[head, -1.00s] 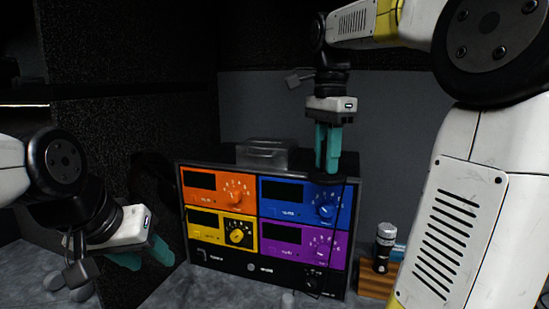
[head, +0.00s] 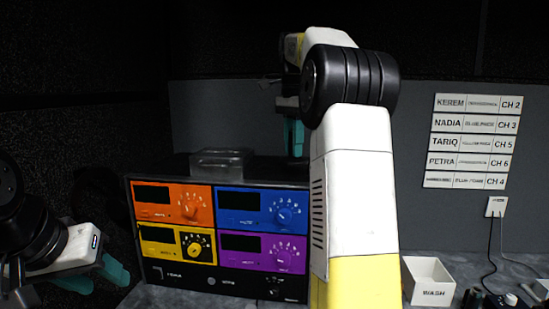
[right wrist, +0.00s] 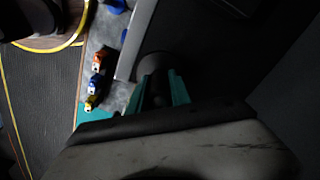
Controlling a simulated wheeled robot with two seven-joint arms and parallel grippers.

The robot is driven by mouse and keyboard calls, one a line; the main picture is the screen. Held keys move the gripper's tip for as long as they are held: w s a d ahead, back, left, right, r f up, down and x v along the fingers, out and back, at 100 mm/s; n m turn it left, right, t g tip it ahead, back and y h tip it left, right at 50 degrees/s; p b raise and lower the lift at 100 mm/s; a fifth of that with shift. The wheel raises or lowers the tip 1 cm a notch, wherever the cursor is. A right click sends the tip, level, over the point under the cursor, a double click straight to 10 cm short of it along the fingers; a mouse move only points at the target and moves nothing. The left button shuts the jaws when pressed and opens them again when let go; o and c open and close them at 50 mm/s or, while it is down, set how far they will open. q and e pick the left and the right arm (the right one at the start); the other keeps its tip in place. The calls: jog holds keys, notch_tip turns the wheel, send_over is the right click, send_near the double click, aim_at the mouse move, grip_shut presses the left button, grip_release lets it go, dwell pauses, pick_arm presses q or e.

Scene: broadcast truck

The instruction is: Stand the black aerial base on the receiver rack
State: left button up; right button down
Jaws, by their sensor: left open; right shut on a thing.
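The receiver rack (head: 170,278) is a black case with orange, blue, yellow and purple units on its front. My right gripper (head: 293,140) points down over the right part of the rack's top. It is shut on the black aerial base, a dark round piece (right wrist: 155,65) at its fingertips in the right wrist view. My right arm and the dark background hide the base in the head view. I cannot tell whether the base touches the rack top. My left gripper (head: 108,274) is open and empty, left of the rack.
A clear box (head: 221,162) sits on the rack's top, left of my right gripper. A white WASH bin (head: 428,281) stands on the counter at right, near cables and a wall socket (head: 496,207). Name labels (head: 473,141) hang on the wall. Small coloured pieces (right wrist: 96,82) show in the wrist view.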

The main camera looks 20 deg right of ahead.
jog(key=shift+w+d+f, duration=0.1)
jog(key=shift+w+d, duration=0.15)
jog(key=shift+w, duration=0.3)
jog(key=shift+f, duration=1.7)
jog(key=shift+f, duration=0.1)
jog(key=c, duration=1.2)
grip_release()
jog(key=shift+r, duration=3.85)
jog(key=shift+a, duration=0.1)
